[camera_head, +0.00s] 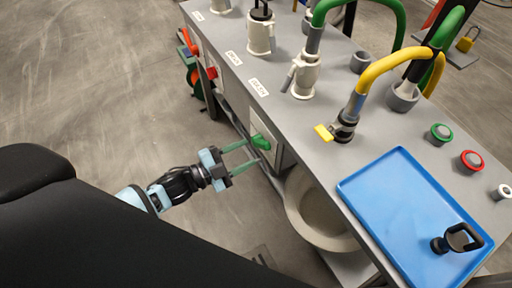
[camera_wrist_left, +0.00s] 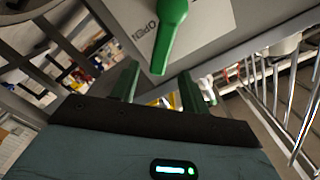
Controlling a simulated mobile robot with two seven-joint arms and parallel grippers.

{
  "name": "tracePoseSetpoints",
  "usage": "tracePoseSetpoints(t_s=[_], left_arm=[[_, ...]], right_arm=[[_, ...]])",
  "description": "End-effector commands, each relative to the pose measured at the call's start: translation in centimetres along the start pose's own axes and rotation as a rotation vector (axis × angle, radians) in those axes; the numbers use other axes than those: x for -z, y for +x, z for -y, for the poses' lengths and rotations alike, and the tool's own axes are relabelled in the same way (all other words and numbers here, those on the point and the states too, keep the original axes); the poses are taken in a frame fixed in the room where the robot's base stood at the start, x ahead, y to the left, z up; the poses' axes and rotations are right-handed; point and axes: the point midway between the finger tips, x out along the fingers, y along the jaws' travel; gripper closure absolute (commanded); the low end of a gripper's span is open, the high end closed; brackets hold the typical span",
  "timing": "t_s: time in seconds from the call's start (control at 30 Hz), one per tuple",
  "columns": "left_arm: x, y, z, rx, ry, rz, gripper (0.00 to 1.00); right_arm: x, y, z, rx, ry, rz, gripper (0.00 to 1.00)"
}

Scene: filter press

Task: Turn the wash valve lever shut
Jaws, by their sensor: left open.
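A green lever (camera_head: 262,142) sits on a pale plate on the front side of the grey bench; which valve it belongs to I cannot read. In the left wrist view the green lever (camera_wrist_left: 171,32) points down toward the fingers, over a plate with the word OPEN (camera_wrist_left: 147,30). My left gripper (camera_head: 248,156) is open, its two green fingers just short of the lever. In the left wrist view the lever's tip lies just beyond the gap of my left gripper (camera_wrist_left: 160,84), with nothing held. My right gripper is not in view.
A red lever (camera_head: 212,72) and an orange lever (camera_head: 188,42) sit farther along the bench front. A round beige basin (camera_head: 296,212) is below the bench edge, right of my gripper. A blue tray (camera_head: 372,197) lies on top. Floor on the left is clear.

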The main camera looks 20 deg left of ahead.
Motion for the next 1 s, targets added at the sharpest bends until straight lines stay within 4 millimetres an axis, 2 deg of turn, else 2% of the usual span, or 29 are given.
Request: tracePoseSetpoints(t_s=[0.1, 0.3, 0.67, 1.0], left_arm=[[0.0, 1.9, 0.0, 0.001, -0.001, -0.002, 0.55], [-0.1, 3.9, 0.0, 0.0, -0.002, 0.001, 0.55], [0.0, 4.4, 0.0, 0.0, -0.002, 0.001, 0.55], [0.0, 4.3, 0.0, 0.0, -0.002, 0.001, 0.98]], right_arm=[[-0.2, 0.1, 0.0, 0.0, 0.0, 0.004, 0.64], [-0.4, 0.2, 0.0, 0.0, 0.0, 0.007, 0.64], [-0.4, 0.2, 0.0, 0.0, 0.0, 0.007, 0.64], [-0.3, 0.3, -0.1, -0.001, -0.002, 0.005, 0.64]])
